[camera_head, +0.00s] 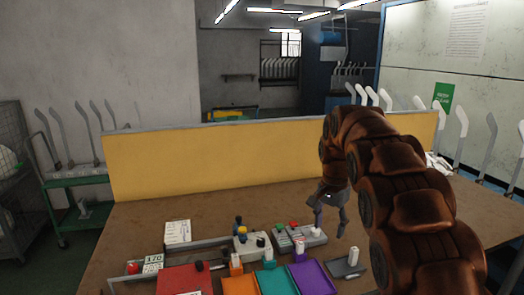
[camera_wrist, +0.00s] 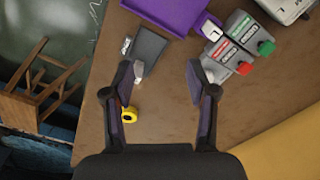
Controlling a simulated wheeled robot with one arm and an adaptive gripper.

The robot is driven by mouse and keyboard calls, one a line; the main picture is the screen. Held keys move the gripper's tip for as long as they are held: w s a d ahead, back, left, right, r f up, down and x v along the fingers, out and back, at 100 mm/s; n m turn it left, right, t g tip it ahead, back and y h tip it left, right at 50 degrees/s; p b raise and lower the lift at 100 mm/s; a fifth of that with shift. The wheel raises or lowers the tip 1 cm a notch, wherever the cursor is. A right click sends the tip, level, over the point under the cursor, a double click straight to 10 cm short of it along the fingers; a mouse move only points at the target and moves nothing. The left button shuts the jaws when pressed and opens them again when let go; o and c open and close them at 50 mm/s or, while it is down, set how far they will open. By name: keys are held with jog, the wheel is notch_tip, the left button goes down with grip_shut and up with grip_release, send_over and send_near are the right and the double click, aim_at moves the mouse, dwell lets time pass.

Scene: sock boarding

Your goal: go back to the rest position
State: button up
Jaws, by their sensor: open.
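My gripper (camera_head: 331,213) hangs from my brown arm over the right part of the brown table (camera_head: 150,222) in the head view. In the wrist view my gripper (camera_wrist: 163,88) has its two fingers spread wide apart, with nothing held between them. The table top shows bare below and between the fingers. A small dark tray (camera_wrist: 150,50) with a pale item on it lies just beyond the left finger.
Orange (camera_head: 239,285), teal (camera_head: 277,281) and purple (camera_head: 312,278) trays line the table's front. Grey boxes with red and green buttons (camera_wrist: 236,41) stand near the right finger. A yellow panel (camera_head: 220,160) closes the table's back. A wooden stool (camera_wrist: 40,85) stands off the table's edge.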

jog(key=s+r+n+g+p, duration=0.1)
jog(key=s+r+n+p, duration=0.15)
jog(key=s, duration=0.95)
jog(key=s+r+n+p, duration=0.2)
jog(key=s+r+p, duration=0.1)
jog(key=s, duration=1)
jog(key=s+f+n+p, duration=0.2)
jog(key=s, duration=0.6)
jog(key=s+f+n+p, duration=0.1)
jog(key=s+n, duration=0.1)
jog(key=s, duration=0.7)
jog(key=shift+s+f+g+p, duration=0.25)
jog(key=shift+f+g+p, duration=0.1)
jog(key=shift+f+g, duration=0.05)
jog(key=shift+c, duration=0.2)
